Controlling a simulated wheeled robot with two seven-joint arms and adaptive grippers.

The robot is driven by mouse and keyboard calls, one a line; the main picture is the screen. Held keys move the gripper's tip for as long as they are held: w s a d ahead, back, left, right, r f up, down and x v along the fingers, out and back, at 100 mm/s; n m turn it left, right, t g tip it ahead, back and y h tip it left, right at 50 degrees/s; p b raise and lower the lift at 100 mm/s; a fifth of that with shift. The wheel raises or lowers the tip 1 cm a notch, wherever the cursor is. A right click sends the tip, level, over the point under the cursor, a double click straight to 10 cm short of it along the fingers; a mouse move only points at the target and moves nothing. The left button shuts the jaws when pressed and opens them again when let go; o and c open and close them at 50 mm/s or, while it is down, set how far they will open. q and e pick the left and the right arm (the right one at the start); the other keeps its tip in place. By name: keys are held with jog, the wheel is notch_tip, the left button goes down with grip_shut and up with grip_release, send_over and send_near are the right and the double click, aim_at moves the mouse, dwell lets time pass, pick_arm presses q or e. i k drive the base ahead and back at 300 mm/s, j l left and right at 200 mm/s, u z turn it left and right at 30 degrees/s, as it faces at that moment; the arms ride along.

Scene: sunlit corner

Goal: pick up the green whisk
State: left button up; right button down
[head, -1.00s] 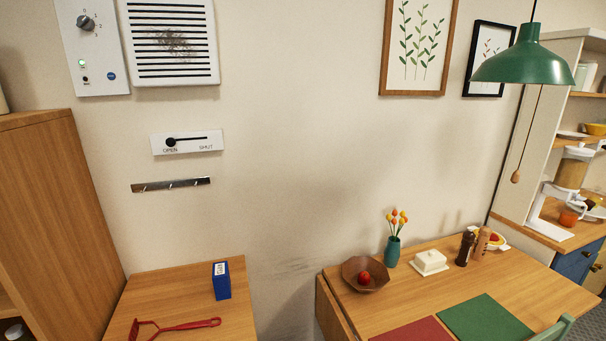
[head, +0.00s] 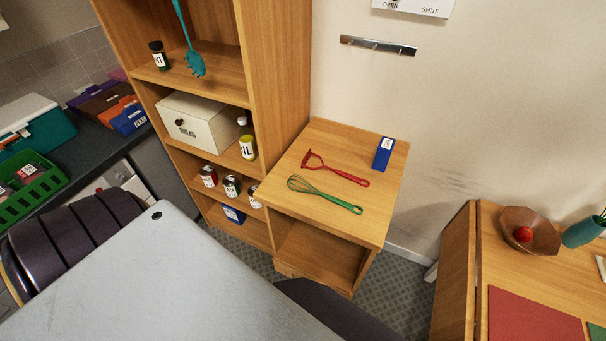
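The green whisk (head: 326,195) lies flat on the top of a low wooden cabinet (head: 378,222). Its wire end points left and its handle points right, towards the cabinet's front right. A red masher (head: 336,169) lies just behind it, close but apart. Neither of my grippers shows in the head view, so I cannot see whether they hold anything.
A blue box (head: 383,154) stands at the cabinet's back right. A tall wooden shelf (head: 280,70) rises on the left, with a bread box (head: 204,122) and jars. A table (head: 460,270) with a wooden bowl (head: 530,231) stands at the right.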

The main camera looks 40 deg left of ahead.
aim_at(324, 195)
jog(key=u, duration=1)
